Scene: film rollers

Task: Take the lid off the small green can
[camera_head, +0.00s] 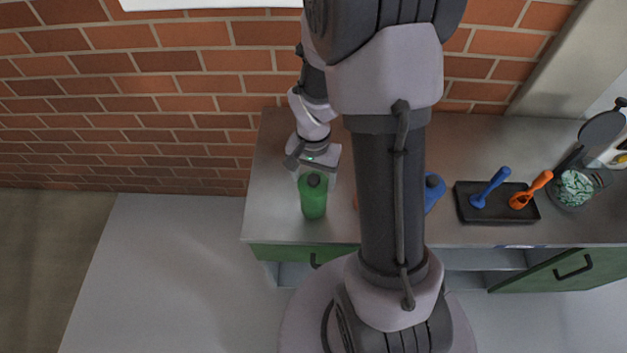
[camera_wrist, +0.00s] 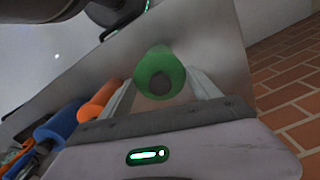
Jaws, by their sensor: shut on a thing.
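The small green can (camera_head: 313,202) stands upright on the grey bench, near its left end. A small dark knob (camera_head: 314,179) sits in the middle of its top. The can also shows in the wrist view (camera_wrist: 147,66), with the dark knob (camera_wrist: 160,84) facing the camera. My gripper (camera_head: 316,174) is at the top of the can, its fingers on either side. It is shut on the can's green upper part. I cannot tell where the lid's edge meets the body.
A blue can (camera_head: 433,191) stands to the right, partly behind my arm. An orange can (camera_wrist: 98,102) is beside the green one. Further right are a black tray (camera_head: 497,215) with blue and orange tools and a bowl (camera_head: 575,189). A brick wall is behind.

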